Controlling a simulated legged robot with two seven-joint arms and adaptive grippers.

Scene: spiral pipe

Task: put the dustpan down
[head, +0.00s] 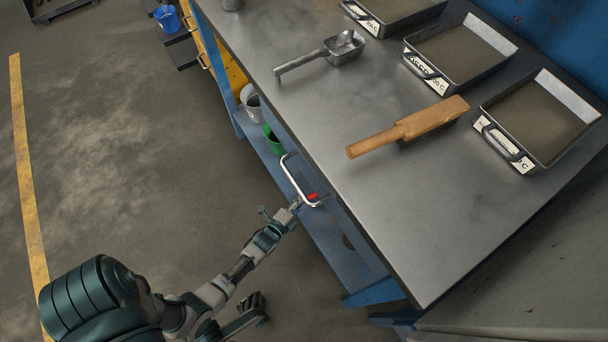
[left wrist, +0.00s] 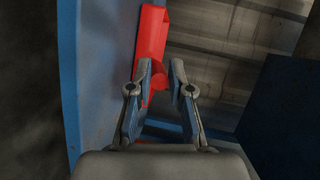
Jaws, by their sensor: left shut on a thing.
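The red dustpan (left wrist: 152,35) stands out in the left wrist view, with its lower, narrower part between the fingers of my left gripper (left wrist: 159,68). The gripper is shut on it. In the head view only a small red piece of the dustpan (head: 312,196) shows, at the near side of the bench, below the level of the top. My left gripper (head: 297,204) is beside it there. Most of the dustpan is hidden in the head view. My right gripper is not in view.
The grey bench top (head: 420,225) has a clear near end. On it are a wooden-handled brush (head: 408,127), a metal scoop (head: 344,45) and several trays of sand. A pale curved handle (head: 288,172) is by the bench edge.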

